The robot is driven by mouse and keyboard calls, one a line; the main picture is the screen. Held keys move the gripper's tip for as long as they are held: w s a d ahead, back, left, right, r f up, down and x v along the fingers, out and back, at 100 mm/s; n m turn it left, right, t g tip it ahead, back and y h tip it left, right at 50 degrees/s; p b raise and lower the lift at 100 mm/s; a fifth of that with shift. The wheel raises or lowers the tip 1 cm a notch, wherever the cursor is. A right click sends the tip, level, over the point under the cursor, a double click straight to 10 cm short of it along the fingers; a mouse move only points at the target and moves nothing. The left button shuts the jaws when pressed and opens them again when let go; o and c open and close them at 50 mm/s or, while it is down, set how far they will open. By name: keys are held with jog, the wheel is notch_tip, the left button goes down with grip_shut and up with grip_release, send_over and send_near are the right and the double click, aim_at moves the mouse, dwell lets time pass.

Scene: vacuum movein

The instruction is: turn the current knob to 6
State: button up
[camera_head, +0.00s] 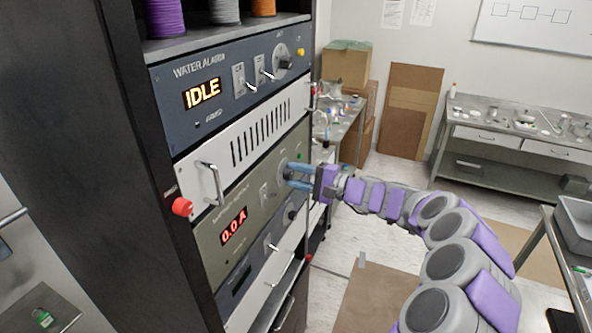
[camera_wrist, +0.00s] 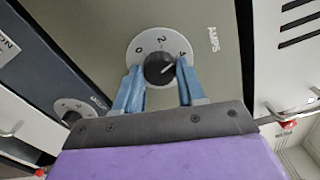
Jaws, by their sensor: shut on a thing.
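The current knob (camera_wrist: 158,71) is a dark round knob on a white dial (camera_wrist: 147,44) marked 0, 2 and 4, with AMPS printed beside it. Its pale pointer line points toward the 4. The rest of the scale is hidden behind my fingers. My gripper (camera_head: 290,175) reaches the olive current panel (camera_head: 232,208) from the right. Its blue fingers are shut on the knob, one on each side, as the wrist view shows. The red display (camera_head: 233,226) on this panel reads 0.0 A. The knob is mostly hidden by the fingers in the head view.
The blue-grey WATER ALARM panel (camera_head: 225,85) above reads IDLE. A white vented panel (camera_head: 245,140) with a protruding handle (camera_head: 212,184) and a red button (camera_head: 182,207) are nearby. Another knob (camera_wrist: 70,108) is left of my gripper in the wrist view. Open floor lies right of the rack.

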jog(key=m+p, duration=0.1)
jog(key=m, duration=0.1)
jog(key=m+p, duration=0.1)
jog(key=shift+f+m+p, duration=0.25)
jog(key=shift+m+p, duration=0.05)
jog(key=shift+m, duration=0.1)
jog(key=m+p, duration=0.3)
jog(key=m, duration=0.1)
jog(key=shift+f+m, duration=0.1)
jog(key=shift+m, duration=0.2)
jog(key=m+p, duration=0.3)
jog(key=shift+s, duration=0.1)
jog(key=shift+m+p, duration=1.1)
jog(key=shift+m, duration=0.9)
jog(key=o, duration=1.1)
jog(key=shift+c, duration=0.2)
jog(key=shift+r, duration=0.2)
jog(key=shift+d, duration=0.1)
